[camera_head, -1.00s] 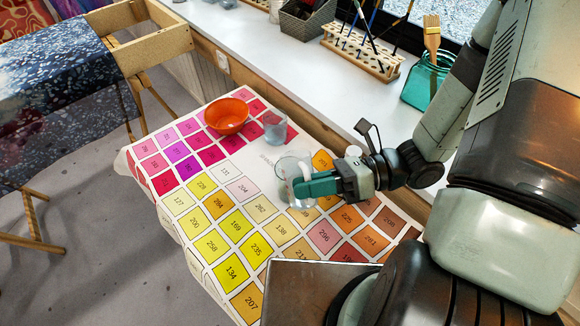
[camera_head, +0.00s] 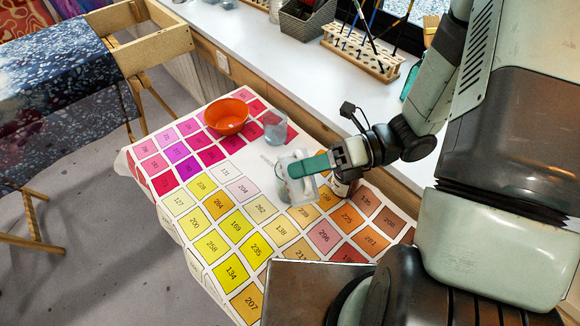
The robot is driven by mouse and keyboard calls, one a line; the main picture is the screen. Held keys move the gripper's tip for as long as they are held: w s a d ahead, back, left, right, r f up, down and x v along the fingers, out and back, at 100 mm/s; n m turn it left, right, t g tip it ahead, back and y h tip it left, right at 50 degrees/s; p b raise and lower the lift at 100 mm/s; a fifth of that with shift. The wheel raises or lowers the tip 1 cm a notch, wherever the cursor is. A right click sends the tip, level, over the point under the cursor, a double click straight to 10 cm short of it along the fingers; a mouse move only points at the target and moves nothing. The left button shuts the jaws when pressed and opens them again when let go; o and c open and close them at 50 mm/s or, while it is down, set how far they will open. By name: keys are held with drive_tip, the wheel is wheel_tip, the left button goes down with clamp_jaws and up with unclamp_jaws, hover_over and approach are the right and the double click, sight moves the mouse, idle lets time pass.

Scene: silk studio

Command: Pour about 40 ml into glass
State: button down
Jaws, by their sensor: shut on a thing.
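A clear glass (camera_head: 275,128) stands on the colour-chart cloth beside the orange bowl. My gripper (camera_head: 306,166) is shut on a clear, jug-like vessel (camera_head: 287,186) and holds it close to the glass, on its near side. The held vessel looks tilted, but its clear walls make the angle hard to read. The liquid level in it and in the glass cannot be made out. I see no stream between them.
An orange bowl (camera_head: 227,116) stands left of the glass. A small dark-labelled jar (camera_head: 342,186) stands just below my gripper. A white sill (camera_head: 262,52) with a wooden brush rack (camera_head: 362,54) runs behind the table. The chart's near left part is clear.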

drive_tip(key=shift+w+a+r+m+g, duration=0.3)
drive_tip(key=shift+w+r+m, duration=0.3)
drive_tip(key=shift+m, duration=0.2)
drive_tip(key=shift+s, duration=0.25)
drive_tip(key=shift+s+d, duration=0.1)
drive_tip(key=shift+s, duration=0.2)
drive_tip(key=shift+s, duration=0.1)
drive_tip(key=shift+s+d+r, duration=0.15)
drive_tip(key=shift+s+d, duration=0.1)
drive_tip(key=shift+s, duration=0.1)
drive_tip(key=shift+w+r+m+h, duration=0.15)
drive_tip(key=shift+r+m+h, duration=0.15)
drive_tip(key=shift+m, duration=0.4)
idle(1.3)
